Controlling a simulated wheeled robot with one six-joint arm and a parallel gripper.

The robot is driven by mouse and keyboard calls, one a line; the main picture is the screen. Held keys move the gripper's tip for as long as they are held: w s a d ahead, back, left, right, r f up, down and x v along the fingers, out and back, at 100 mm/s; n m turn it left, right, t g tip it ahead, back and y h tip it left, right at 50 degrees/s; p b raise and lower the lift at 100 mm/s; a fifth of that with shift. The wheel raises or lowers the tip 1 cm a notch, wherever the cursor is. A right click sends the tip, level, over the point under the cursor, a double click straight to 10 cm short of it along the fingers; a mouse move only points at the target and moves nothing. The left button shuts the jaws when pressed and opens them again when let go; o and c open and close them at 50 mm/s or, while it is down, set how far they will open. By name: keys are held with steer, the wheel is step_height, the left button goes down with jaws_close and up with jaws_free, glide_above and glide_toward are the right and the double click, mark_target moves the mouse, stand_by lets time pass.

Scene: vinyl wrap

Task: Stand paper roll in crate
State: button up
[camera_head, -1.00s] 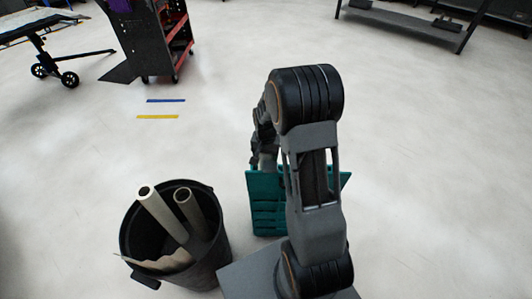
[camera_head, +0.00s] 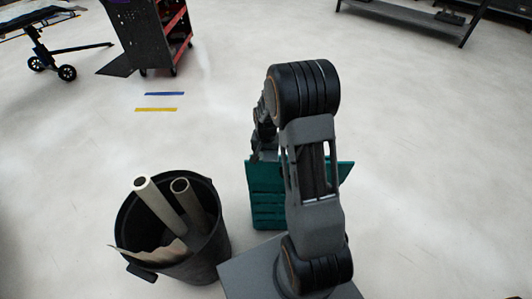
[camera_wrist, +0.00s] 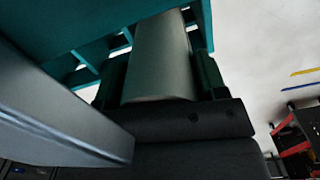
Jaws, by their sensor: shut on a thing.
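The teal crate (camera_head: 266,195) stands on the floor behind my arm, which hides its right part. In the wrist view its teal wall (camera_wrist: 75,25) fills the upper left. A pale grey paper roll (camera_wrist: 160,62) lies between the dark fingers of my gripper (camera_wrist: 158,75), which is shut on it. The roll runs away from the palm, with crate parts on both sides of it. In the head view the held roll is mostly hidden by my arm.
A black bin (camera_head: 205,255) with two upright rolls (camera_head: 160,202) and torn-edged paper stands left of the crate. A dark tool cart (camera_head: 150,35) stands at the back left, near blue and yellow floor strips (camera_head: 156,109). The floor to the right is clear.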

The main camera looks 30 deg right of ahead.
steer(key=o, duration=1.4)
steer(key=shift+o, duration=0.2)
step_height(320, 180, up, 14)
steer(key=p, duration=0.3)
steer(key=shift+s+a+f+n, duration=0.25)
steer(key=shift+s+f+n, duration=0.45)
steer(key=shift+s, duration=0.25)
steer(key=s+a+r+n+t+p, duration=0.1)
steer(key=s+a+r+n+p, duration=0.1)
steer(key=r, duration=0.7)
steer(key=s+a+r+n+t+p, duration=0.1)
steer(key=s+a+r+n+p, duration=0.1)
steer(key=s+a+r+p, duration=0.2)
steer(key=s+a+r+n+t+p, duration=0.1)
steer(key=s+a+r+n+p, duration=0.1)
steer(key=s+r+p, duration=0.6)
step_height(320, 180, up, 6)
steer(key=a+p, duration=0.1)
steer(key=p, duration=0.2)
steer(key=shift+r+t, duration=0.2)
steer(key=shift+t, duration=0.1)
steer(key=shift+s+a, duration=0.1)
